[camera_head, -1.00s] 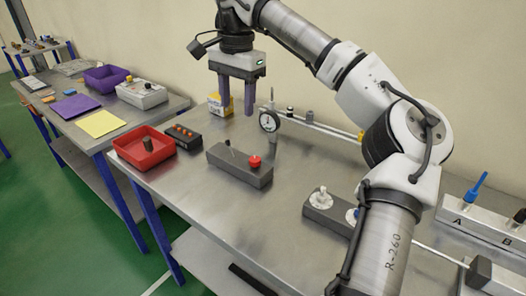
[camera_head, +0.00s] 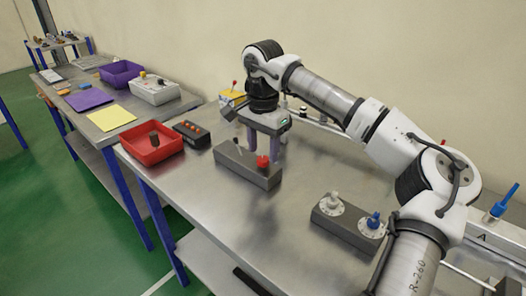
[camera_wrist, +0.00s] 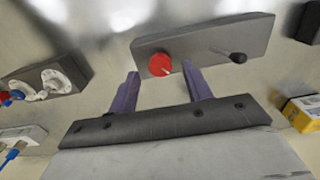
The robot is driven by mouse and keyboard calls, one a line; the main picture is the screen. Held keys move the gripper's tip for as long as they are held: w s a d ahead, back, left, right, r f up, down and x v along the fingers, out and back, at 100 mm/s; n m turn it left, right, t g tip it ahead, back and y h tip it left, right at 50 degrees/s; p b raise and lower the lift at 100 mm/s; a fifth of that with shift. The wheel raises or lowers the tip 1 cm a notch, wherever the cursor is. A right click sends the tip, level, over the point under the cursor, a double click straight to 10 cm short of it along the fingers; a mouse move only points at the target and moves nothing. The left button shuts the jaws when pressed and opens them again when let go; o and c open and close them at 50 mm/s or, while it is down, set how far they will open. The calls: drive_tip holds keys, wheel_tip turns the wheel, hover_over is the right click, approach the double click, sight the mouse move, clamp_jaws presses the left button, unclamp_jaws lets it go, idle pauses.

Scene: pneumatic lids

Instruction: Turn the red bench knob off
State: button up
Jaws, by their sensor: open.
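The red bench knob (camera_head: 263,162) sits on the right part of a grey box (camera_head: 236,170) on the metal bench. In the wrist view the red knob (camera_wrist: 160,65) shows a pale pointer line, and a black lever (camera_wrist: 236,56) stands on the same box. My gripper (camera_head: 264,146) is open and empty, fingers pointing down, close to the knob on its far side in the head view. In the wrist view the knob appears between the tips of my gripper (camera_wrist: 161,71). I cannot tell whether either finger touches it.
A red tray (camera_head: 151,155) and a black button box (camera_head: 191,134) are at the left. The front bench surface is clear.

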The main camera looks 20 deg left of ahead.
drive_tip(key=shift+f, duration=1)
drive_tip(key=c, duration=1)
drive_tip(key=shift+o, duration=0.2)
